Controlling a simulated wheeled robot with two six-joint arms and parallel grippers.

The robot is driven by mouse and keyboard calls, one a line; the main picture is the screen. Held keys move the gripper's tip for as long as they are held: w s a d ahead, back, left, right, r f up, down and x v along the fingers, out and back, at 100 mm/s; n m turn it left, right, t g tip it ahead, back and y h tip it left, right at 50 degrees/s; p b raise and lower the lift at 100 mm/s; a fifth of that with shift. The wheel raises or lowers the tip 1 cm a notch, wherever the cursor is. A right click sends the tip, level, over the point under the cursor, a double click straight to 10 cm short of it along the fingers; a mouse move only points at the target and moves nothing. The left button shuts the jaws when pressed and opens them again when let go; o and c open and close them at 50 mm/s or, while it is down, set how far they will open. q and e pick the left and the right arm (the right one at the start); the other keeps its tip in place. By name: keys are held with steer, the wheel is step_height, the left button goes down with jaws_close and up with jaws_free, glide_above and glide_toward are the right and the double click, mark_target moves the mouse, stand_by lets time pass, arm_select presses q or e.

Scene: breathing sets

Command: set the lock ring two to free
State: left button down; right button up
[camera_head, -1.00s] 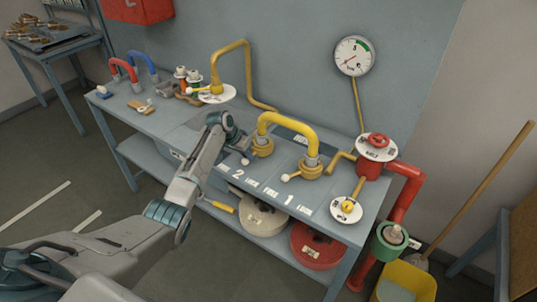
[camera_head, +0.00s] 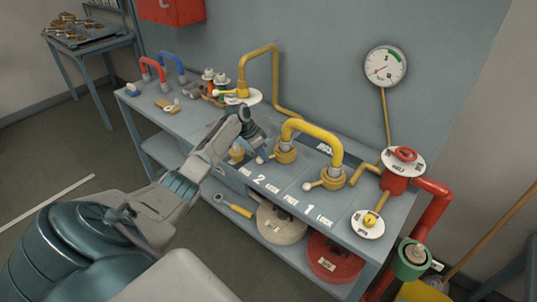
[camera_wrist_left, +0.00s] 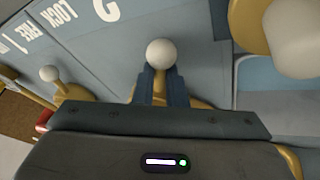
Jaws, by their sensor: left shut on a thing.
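Lock ring two (camera_head: 285,154) is a yellow collar at the left foot of the yellow bent pipe (camera_head: 312,130) on the grey bench. Its short lever ends in a white ball (camera_wrist_left: 160,53) and points to the left, towards the FREE side of the painted 2 (camera_head: 259,180). My left gripper (camera_head: 258,151) is shut on this lever. My right gripper is not in view.
Lock ring one (camera_head: 333,178) stands to the right, its white-ball lever (camera_head: 307,186) also pointing left. A red valve post (camera_head: 396,180) stands at the bench's right end. A yellow gooseneck pipe (camera_head: 275,80) rises behind my gripper. Hose reels lie on the lower shelf.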

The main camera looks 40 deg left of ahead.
arm_select(q)
steer(key=shift+s+a+f, duration=0.1)
steer(key=shift+s+f, duration=0.3)
steer(key=shift+f, duration=0.1)
steer(key=c, duration=1.5)
jaws_free()
steer(key=shift+o, duration=1.1)
steer(key=shift+a, duration=0.15)
steer(key=shift+a+r, duration=0.1)
steer(key=shift+r, duration=0.05)
steer(key=shift+r, duration=0.3)
steer(key=b+v, duration=0.3)
steer(key=v, duration=0.7)
steer(key=shift+a, duration=0.2)
